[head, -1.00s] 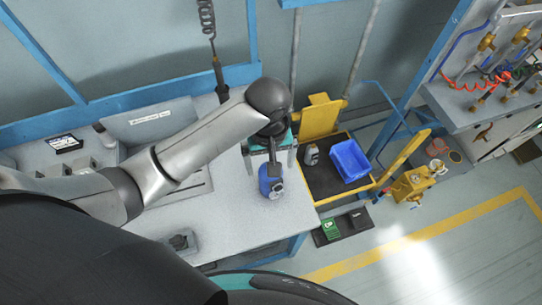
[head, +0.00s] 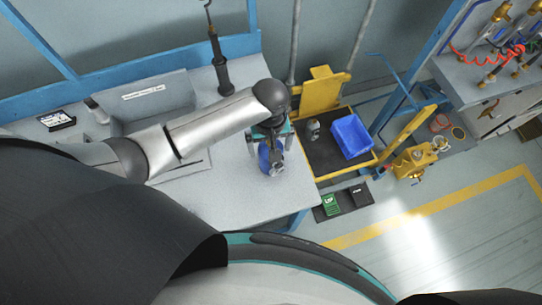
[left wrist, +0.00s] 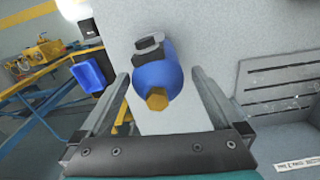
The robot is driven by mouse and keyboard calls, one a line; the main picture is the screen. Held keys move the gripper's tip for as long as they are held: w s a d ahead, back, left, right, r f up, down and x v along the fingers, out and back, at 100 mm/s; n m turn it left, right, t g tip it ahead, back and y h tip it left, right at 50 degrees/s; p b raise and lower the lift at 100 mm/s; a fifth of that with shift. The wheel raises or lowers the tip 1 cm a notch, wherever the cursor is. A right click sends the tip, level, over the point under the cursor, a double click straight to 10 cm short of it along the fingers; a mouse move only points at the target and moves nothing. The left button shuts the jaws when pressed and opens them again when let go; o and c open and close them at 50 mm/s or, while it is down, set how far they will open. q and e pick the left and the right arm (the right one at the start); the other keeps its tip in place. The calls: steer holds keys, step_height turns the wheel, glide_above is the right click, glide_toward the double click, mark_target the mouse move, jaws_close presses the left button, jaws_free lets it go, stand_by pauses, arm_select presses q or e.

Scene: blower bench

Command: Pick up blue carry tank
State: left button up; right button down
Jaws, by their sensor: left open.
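The blue carry tank (head: 265,160) stands on the grey bench near its right end, partly covered by my left gripper in the head view. In the left wrist view the tank (left wrist: 157,78) shows a blue rounded body, a brass hex fitting facing the camera and a dark handle or valve part at the top. My left gripper (head: 272,148) is at the tank. In the left wrist view its two fingers (left wrist: 157,90) are open, one on each side of the tank, with gaps between. My right gripper is in neither view.
A yellow cart (head: 318,190) with a dark deck stands right of the bench, carrying a blue bin (head: 351,136) and a small grey object (head: 312,130). The bench front (head: 225,205) is clear.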

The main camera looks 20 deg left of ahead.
arm_select(q)
steer(key=shift+w+f+b, duration=0.15)
steer(key=shift+f+b, duration=0.1)
steer(key=shift+f, duration=0.95)
steer(key=shift+w+f+b, duration=0.1)
steer(key=shift+f+b, duration=0.1)
steer(key=shift+f, duration=0.95)
steer(key=shift+c, duration=0.2)
jaws_close()
steer(key=shift+r, duration=0.1)
